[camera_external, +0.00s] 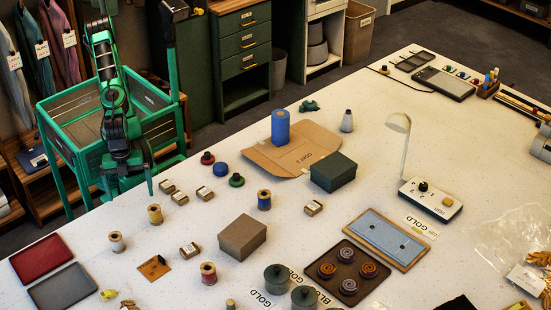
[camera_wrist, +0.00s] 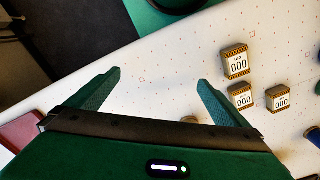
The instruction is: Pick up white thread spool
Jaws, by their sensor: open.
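The white thread spool (camera_external: 117,242) stands upright on the white table near its left edge, with wooden ends. My gripper (camera_external: 128,184) is above the table's left edge, up and behind the spool in the external view, apart from it. In the wrist view my gripper (camera_wrist: 159,78) is open, with only bare tabletop between its two green fingers. A small tan thing (camera_wrist: 188,119) peeks out over the gripper body there; I cannot tell which object it is. The white spool cannot be made out in the wrist view.
A yellow spool (camera_external: 155,214) and a red spool (camera_external: 208,274) stand nearby. Small labelled boxes (camera_external: 167,187) also show in the wrist view (camera_wrist: 235,62). Red (camera_external: 40,258) and grey (camera_external: 62,287) flat pads lie left. A brown box (camera_external: 242,238) stands right.

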